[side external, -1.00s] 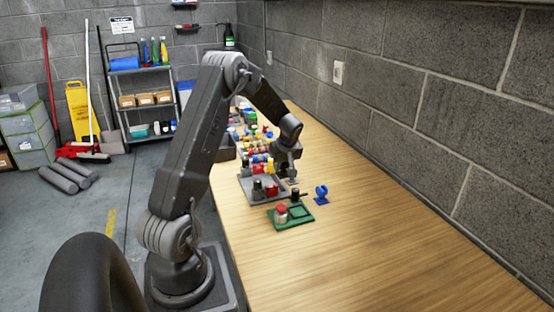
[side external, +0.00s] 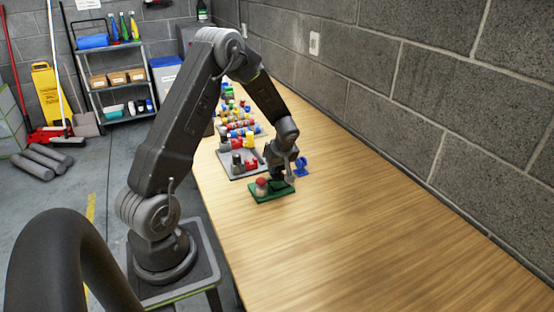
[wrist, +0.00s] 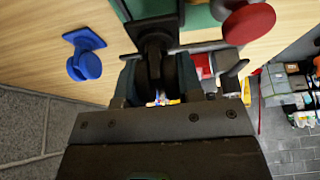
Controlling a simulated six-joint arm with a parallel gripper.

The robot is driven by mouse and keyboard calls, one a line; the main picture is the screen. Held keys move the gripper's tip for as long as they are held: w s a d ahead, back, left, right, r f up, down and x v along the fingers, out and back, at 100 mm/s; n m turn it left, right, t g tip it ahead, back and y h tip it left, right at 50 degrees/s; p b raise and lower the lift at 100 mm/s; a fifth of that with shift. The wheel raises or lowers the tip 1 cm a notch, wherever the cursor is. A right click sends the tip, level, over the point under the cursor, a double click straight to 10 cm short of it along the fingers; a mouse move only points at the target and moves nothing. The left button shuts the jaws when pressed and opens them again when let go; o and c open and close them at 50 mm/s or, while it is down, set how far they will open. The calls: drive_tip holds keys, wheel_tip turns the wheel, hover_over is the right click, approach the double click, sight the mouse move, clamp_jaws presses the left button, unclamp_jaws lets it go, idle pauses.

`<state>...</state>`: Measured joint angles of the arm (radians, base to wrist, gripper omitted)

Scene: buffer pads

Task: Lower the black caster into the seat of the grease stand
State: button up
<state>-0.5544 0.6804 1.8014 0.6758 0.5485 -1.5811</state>
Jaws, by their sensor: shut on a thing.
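My gripper (side external: 281,172) is low over the green stand (side external: 266,196) in the side view. In the wrist view my gripper (wrist: 158,88) is shut on the black caster (wrist: 154,42), whose dark wheel sits between the fingers. The green stand also shows at the top of the wrist view (wrist: 197,17), just beyond the caster. A red-capped pot (side external: 262,184) stands on its left part; its red cap is at the upper right of the wrist view (wrist: 249,23). The seat is mostly hidden by my gripper and the caster, so I cannot tell whether the caster touches it.
A blue caster (side external: 301,166) stands on the table just right of my gripper, also in the wrist view (wrist: 85,60). A grey tray (side external: 231,170) with red, dark and white parts lies behind the stand. The wooden table in front and to the right is clear.

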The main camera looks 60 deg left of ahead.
drive_tip(key=shift+f, duration=0.35)
drive_tip(key=shift+f, duration=1.15)
idle(0.9)
drive_tip(key=o, duration=1)
drive_tip(key=shift+o, duration=0.2)
drive_tip(key=v, duration=1.4)
drive_tip(key=s+d+r+m+t+h, duration=0.1)
drive_tip(key=s+d+r+m+t, duration=0.3)
drive_tip(key=d+r+m, duration=0.6)
drive_tip(key=s+d+r+m+h, duration=0.1)
drive_tip(key=s+d+r+m, duration=0.1)
drive_tip(key=s+d+m, duration=0.2)
drive_tip(key=s+d+r+m+t+h, duration=0.1)
drive_tip(key=s+d+r+m+h, duration=0.1)
drive_tip(key=s+d, duration=0.7)
drive_tip(key=shift+d+r+m+t+h, duration=0.3)
drive_tip(key=shift+d+r+m, duration=0.45)
drive_tip(key=shift+d+m, duration=0.2)
